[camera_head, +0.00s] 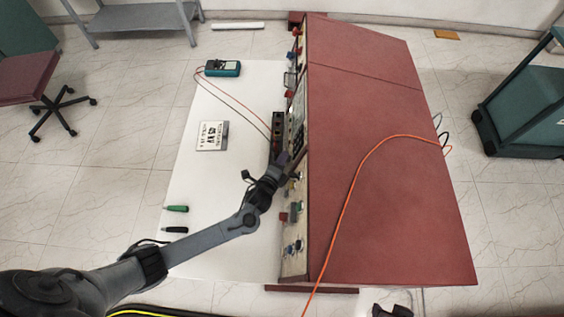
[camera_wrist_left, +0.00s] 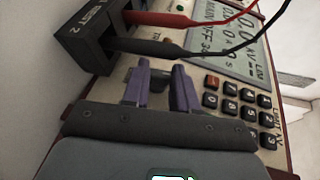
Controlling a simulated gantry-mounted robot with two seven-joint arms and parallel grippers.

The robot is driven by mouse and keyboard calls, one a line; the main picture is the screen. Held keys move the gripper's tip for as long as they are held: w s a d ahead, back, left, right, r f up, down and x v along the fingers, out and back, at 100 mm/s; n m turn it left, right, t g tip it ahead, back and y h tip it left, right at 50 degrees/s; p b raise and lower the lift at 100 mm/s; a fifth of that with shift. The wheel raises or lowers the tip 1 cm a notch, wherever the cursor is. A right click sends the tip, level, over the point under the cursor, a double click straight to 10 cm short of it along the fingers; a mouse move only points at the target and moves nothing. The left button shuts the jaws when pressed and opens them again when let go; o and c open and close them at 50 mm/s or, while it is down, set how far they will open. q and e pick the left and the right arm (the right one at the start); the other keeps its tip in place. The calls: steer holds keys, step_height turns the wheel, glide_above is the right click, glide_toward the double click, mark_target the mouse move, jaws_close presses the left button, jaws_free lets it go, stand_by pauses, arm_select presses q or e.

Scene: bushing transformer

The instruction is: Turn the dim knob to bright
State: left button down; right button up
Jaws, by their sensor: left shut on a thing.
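The red instrument console (camera_head: 385,170) stands on the white table, with its control panel (camera_head: 292,265) facing left. My left gripper (camera_head: 296,160) reaches from the lower left to the middle of this panel. In the left wrist view, its two purple fingers (camera_wrist_left: 163,80) are close together at the panel face, between the black test block and the keypad.
The black test block (camera_wrist_left: 95,48) with red and black leads is close left of the fingers; the keypad (camera_wrist_left: 237,108) and display (camera_wrist_left: 225,45) are on the right. A multimeter (camera_head: 222,68), a label card (camera_head: 212,136) and two probes lie on the white table (camera_head: 150,220). An orange cable crosses the console.

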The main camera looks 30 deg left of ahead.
arm_select(q)
steer(key=shift+f+m+t+b, duration=0.3)
steer(key=shift+m+t+b, duration=0.3)
steer(key=shift+t+b, duration=0.45)
steer(key=shift+r, duration=0.1)
steer(key=c, duration=0.9)
jaws_free()
steer(key=shift+s+r, duration=0.1)
steer(key=shift+s, duration=0.5)
steer(key=s, duration=0.3)
steer(key=s+p, duration=0.1)
steer(key=s, duration=0.5)
steer(key=shift+s+d+r, duration=0.25)
steer(key=shift+s+r, duration=0.05)
